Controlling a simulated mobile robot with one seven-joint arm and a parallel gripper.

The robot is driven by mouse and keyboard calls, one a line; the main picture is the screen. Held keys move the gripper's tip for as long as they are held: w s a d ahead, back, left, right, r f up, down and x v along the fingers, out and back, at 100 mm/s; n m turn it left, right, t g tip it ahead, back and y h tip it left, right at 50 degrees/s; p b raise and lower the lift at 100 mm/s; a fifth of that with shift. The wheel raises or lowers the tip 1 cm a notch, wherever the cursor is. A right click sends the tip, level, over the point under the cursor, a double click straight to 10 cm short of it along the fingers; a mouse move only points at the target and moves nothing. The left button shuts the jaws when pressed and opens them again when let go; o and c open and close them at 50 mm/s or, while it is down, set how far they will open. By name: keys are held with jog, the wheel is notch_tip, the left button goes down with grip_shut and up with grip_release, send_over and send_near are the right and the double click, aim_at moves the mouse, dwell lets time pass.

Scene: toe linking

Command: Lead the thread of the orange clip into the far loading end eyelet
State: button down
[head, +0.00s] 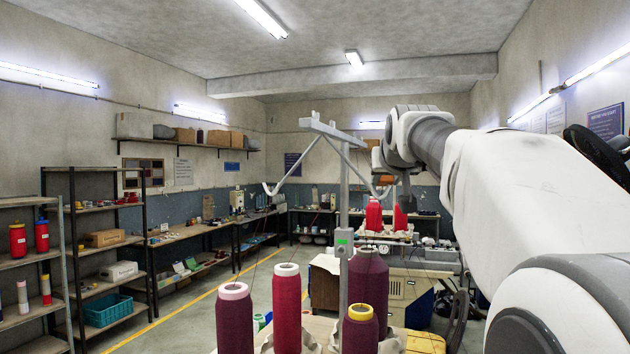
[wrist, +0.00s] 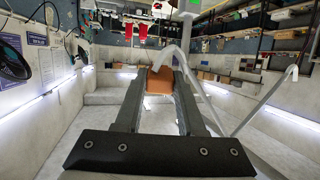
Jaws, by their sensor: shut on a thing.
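My gripper (head: 384,178) is at the end of my arm, just right of the top of a grey thread stand (head: 343,215). In the wrist view, my gripper (wrist: 159,77) is shut on the orange clip (wrist: 158,82), which sits between the fingertips. A bent white guide end (wrist: 172,55) of the stand shows right by the clip; I cannot tell if they touch. In the head view, the stand's right guide arm (head: 362,174) ends close to my gripper, and its left guide arm (head: 296,165) ends in a hook. The clip's thread and the eyelet opening are too fine to make out.
Large dark red cones (head: 287,310) and a yellow-topped cone (head: 360,330) stand below the stand on a near table. Red cones (head: 374,216) stand on a machine behind. Shelves (head: 95,255) line the left wall. The air left of the stand is free.

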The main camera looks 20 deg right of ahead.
jog(key=shift+s, duration=0.15)
jog(key=shift+s+a+b, duration=0.2)
jog(key=shift+a+b, duration=0.05)
jog(key=shift+b, duration=0.1)
jog(key=s+a+b, duration=0.4)
jog(key=s, duration=0.3)
jog(key=shift+a, duration=0.3)
